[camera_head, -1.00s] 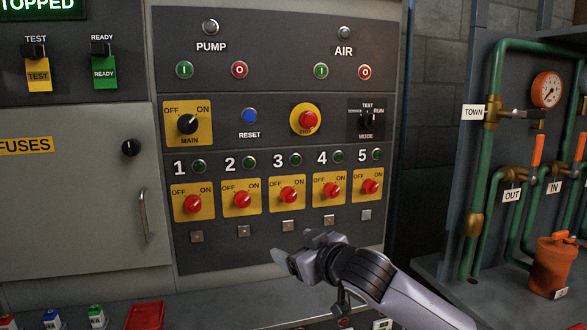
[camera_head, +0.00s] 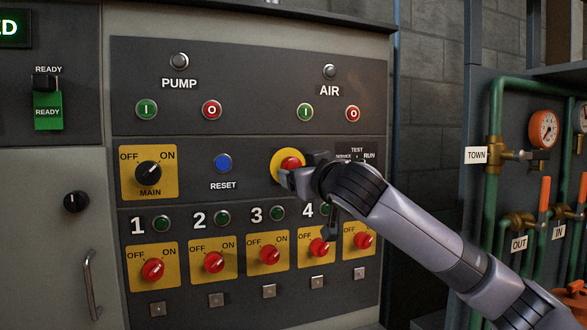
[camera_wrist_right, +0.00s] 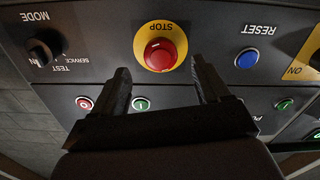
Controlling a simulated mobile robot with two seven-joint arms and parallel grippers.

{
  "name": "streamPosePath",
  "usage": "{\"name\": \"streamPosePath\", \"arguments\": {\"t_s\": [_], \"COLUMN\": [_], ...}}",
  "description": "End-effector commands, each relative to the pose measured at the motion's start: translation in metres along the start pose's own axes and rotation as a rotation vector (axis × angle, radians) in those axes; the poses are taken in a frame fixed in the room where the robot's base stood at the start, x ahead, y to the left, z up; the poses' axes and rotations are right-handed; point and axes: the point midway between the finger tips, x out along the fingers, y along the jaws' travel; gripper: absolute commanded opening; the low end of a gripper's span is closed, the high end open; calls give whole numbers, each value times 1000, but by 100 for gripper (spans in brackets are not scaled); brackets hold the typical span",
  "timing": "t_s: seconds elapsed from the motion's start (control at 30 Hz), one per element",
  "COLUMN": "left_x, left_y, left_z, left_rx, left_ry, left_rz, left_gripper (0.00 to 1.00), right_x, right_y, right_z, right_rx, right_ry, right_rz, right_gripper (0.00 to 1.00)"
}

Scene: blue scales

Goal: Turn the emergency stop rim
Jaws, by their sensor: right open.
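The emergency stop is a red round button (camera_head: 291,162) on a round yellow plate (camera_head: 276,163), in the middle of the grey control panel. In the head view my right gripper (camera_head: 300,172) is in front of it and hides its lower right part. In the right wrist view the red button (camera_wrist_right: 160,54) shows whole, with its rim free. My right gripper (camera_wrist_right: 161,76) is open and empty there. Its two fingers point at the panel, one to each side below the button. I cannot tell whether they touch anything. My left gripper is not in view.
Close by are the blue reset button (camera_head: 223,163), the main switch (camera_head: 149,172) and the mode switch (camera_wrist_right: 42,48), which my arm hides in the head view. A row of red rotary switches (camera_head: 270,255) sits below. Green pipes (camera_head: 493,210) stand at the right.

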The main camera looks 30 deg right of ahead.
Motion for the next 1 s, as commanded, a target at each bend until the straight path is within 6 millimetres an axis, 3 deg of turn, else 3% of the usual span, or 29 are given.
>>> {"name": "streamPosePath", "arguments": {"t_s": [0.33,0.77,0.93,1.0], "left_x": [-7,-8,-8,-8], "left_y": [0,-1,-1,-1], "left_z": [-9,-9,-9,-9], "left_rx": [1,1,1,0], "left_ry": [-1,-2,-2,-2], "left_rz": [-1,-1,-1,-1], "left_gripper": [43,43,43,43], "right_x": [39,47,47,47], "right_y": [0,0,0,0], "right_z": [-2,0,0,0], "right_rx": [1,0,0,0], "right_ry": [0,2,1,1], "right_rz": [0,-1,-1,-1], "right_gripper": [76,76,23,19]}}
